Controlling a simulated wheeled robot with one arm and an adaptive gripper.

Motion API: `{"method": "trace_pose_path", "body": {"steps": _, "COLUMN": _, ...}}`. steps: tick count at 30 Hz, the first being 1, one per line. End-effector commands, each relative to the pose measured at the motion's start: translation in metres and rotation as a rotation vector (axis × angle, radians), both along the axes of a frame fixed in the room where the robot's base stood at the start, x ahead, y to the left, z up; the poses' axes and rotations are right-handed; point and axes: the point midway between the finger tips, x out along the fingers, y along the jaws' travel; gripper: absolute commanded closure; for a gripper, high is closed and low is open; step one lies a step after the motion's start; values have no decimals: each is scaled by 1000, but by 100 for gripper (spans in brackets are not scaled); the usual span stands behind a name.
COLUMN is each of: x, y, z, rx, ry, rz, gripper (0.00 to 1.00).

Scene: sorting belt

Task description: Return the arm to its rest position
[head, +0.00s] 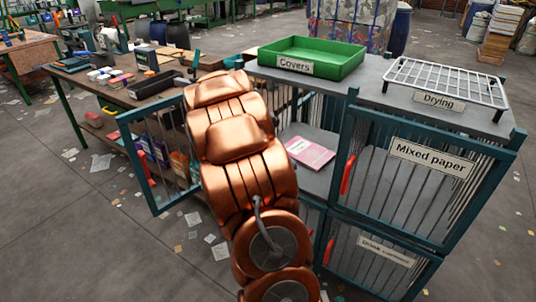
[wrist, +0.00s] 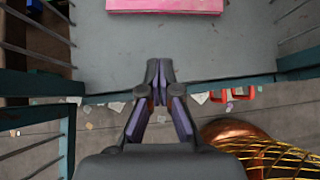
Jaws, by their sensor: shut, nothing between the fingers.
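My copper arm rises from the bottom centre of the head view and reaches towards an open cage compartment (head: 318,183). My gripper (wrist: 160,72) shows in the wrist view; its fingers are shut with nothing between them. Its tips lie over the front edge of the grey compartment floor (wrist: 200,50). A pink book or pad (head: 310,153) lies flat on that floor; it also shows at the top of the wrist view (wrist: 165,5), apart from the fingertips. The gripper is hidden behind the arm in the head view.
An open barred door (head: 159,160) stands left of my arm. The Mixed paper door (head: 400,190) at right is shut. A green Covers tray (head: 311,57) and a white Drying rack (head: 445,82) stand on top. A cluttered workbench (head: 125,95) is at left; scraps litter the floor.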

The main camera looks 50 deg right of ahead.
Motion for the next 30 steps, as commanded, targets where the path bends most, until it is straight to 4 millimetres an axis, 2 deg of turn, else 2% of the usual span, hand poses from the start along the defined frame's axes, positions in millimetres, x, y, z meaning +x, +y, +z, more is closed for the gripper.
{"method": "trace_pose_path", "body": {"steps": 12, "x": 0, "y": 0, "z": 0, "rx": 0, "ry": 0, "rz": 0, "gripper": 100}}
{"method": "trace_pose_path", "body": {"steps": 14, "x": 0, "y": 8, "z": 10, "rx": 0, "ry": -25, "rz": -28, "gripper": 100}}
{"method": "trace_pose_path", "body": {"steps": 17, "x": -3, "y": 27, "z": 29, "rx": 3, "ry": -83, "rz": -101, "gripper": 100}}
{"method": "trace_pose_path", "body": {"steps": 20, "x": -8, "y": 55, "z": 50, "rx": 15, "ry": -164, "rz": -202, "gripper": 100}}
{"method": "trace_pose_path", "body": {"steps": 24, "x": -19, "y": 101, "z": 79, "rx": 44, "ry": -286, "rz": -360, "gripper": 100}}
{"method": "trace_pose_path", "body": {"steps": 30, "x": -40, "y": 172, "z": 109, "rx": 113, "ry": -437, "rz": -586, "gripper": 100}}
